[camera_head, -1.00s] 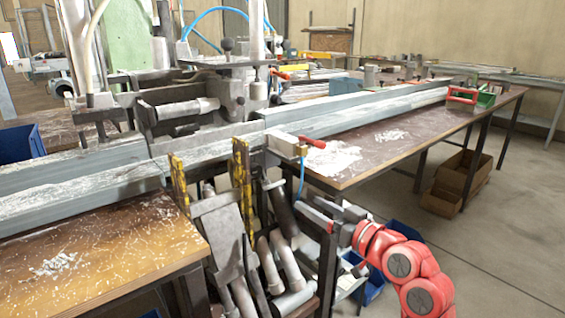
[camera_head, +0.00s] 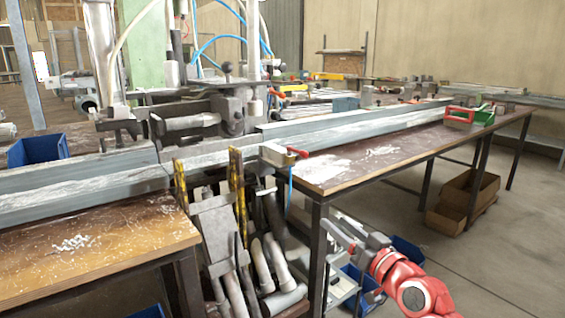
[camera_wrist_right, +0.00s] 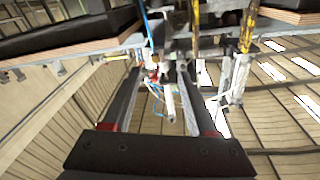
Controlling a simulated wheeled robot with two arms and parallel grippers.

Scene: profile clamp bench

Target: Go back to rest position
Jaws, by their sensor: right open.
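My right gripper (camera_head: 331,219) is at the end of the red arm, low beside the front corner of the right table. Its two dark fingers are apart with nothing between them. In the right wrist view the open fingers (camera_wrist_right: 160,75) point towards the underside of the bench and the clamp parts, with an empty gap. The clamp with the red lever (camera_head: 285,155) is above and left of the gripper, clear of it. My left gripper is out of view.
Long grey profiles (camera_head: 330,130) lie across the bench. The right table (camera_head: 400,160) has a dark leg (camera_head: 316,260) close to my right gripper. Blue bins (camera_head: 407,250) and cardboard boxes (camera_head: 462,200) stand below. The floor at right is free.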

